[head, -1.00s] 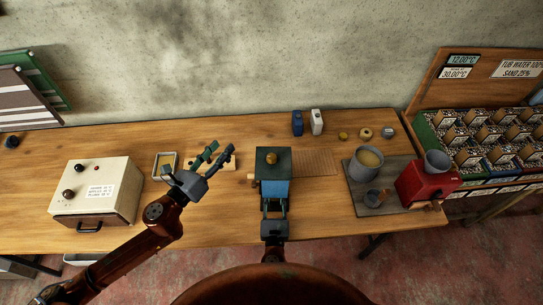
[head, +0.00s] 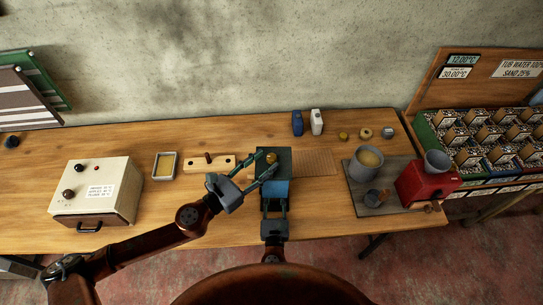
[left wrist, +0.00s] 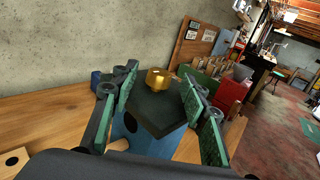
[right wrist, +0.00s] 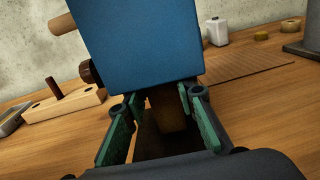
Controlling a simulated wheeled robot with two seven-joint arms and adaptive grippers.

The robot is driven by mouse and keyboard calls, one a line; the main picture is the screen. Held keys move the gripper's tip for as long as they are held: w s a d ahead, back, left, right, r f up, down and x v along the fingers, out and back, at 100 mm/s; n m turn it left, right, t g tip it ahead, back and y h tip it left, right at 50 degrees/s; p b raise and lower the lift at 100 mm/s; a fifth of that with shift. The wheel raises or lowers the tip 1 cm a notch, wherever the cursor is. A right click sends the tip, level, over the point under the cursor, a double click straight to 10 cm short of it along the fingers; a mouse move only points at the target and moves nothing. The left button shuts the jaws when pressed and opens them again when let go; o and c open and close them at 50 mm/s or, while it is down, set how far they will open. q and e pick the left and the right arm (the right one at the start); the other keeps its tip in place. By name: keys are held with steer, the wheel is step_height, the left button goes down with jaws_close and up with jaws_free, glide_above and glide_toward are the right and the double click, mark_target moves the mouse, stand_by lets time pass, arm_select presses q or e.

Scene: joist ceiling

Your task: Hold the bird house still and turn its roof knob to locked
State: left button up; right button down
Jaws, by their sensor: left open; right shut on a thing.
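The bird house (head: 277,188) is a blue box with a dark flat roof, standing at the bench's front. It also shows in the left wrist view (left wrist: 150,142) and the right wrist view (right wrist: 135,45). Its brass roof knob (left wrist: 158,80) sits on top; the knob's setting is too small to read. My left gripper (head: 267,163) is open over the roof, its fingers spread to either side of the knob's line, not closed on it. My right gripper (right wrist: 157,100) is shut on a brown wooden part low on the bird house's near side.
A wooden block with a peg (head: 222,162) and a small tray (head: 165,152) lie left of the bird house. A cream control box (head: 120,195) is farther left. A slatted mat (head: 318,162), grey pot (head: 354,168) and red grinder (head: 425,190) stand to the right.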

mark_target(268, 160)
arm_select(q)
steer(key=shift+x, duration=1.9)
steer(key=shift+c, duration=0.5)
jaws_close()
